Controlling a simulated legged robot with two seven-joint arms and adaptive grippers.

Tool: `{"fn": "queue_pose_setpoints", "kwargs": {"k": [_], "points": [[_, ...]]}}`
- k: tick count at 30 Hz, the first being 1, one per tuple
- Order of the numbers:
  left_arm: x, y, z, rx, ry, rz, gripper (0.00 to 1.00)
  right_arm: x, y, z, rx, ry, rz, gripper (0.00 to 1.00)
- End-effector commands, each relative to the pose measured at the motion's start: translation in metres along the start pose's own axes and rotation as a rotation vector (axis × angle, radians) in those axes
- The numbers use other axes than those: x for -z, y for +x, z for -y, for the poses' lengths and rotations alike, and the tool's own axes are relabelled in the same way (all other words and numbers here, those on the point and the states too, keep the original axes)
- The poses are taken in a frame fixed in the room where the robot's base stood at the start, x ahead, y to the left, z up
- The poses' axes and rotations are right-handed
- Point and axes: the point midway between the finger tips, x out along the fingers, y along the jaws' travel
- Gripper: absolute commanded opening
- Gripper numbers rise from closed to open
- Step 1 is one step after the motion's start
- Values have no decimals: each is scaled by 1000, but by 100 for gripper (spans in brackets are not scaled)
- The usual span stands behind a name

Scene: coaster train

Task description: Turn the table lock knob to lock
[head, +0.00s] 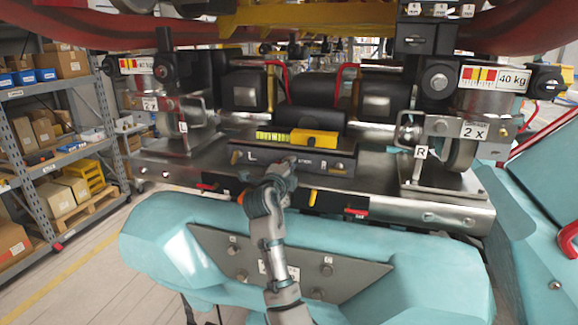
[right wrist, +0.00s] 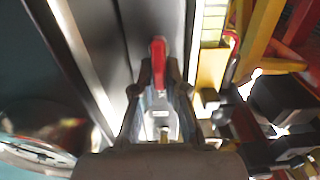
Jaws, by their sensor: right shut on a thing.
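My right gripper (head: 287,170) reaches up from the bottom middle to the dark panel (head: 262,158) on the front of the machine. In the right wrist view its two fingers (right wrist: 158,78) are closed around the table lock knob, which has a red end (right wrist: 158,50) and a grey metal body. The red end sticks out beyond the fingertips. In the head view the gripper hides most of the knob, so I cannot tell its exact turn. My left gripper is not in view.
A yellow level-like block (head: 314,138) sits just above the panel. A wheel bracket marked R (head: 420,155) stands to the right. A teal body (head: 400,270) fills the space below. Shelves with boxes (head: 45,130) stand at the left, beside free floor.

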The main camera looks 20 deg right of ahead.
Motion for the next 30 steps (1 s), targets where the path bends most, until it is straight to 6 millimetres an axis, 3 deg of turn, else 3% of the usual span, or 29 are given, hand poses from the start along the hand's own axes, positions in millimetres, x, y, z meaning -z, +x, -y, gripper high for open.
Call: {"fn": "queue_pose_setpoints", "kwargs": {"k": [11, 12, 14, 26, 30], "points": [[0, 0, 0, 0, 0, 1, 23, -1, 1, -4, -8, 2, 2, 0], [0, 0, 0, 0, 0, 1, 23, -1, 1, -4, -8, 2, 2, 22], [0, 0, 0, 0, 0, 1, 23, -1, 1, -4, -7, 2, 2, 36], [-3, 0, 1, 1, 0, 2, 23, 0, -2, -3, -6, 1, 1, 38], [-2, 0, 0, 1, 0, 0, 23, -2, -16, -2, -3, 3, 3, 38]]}}
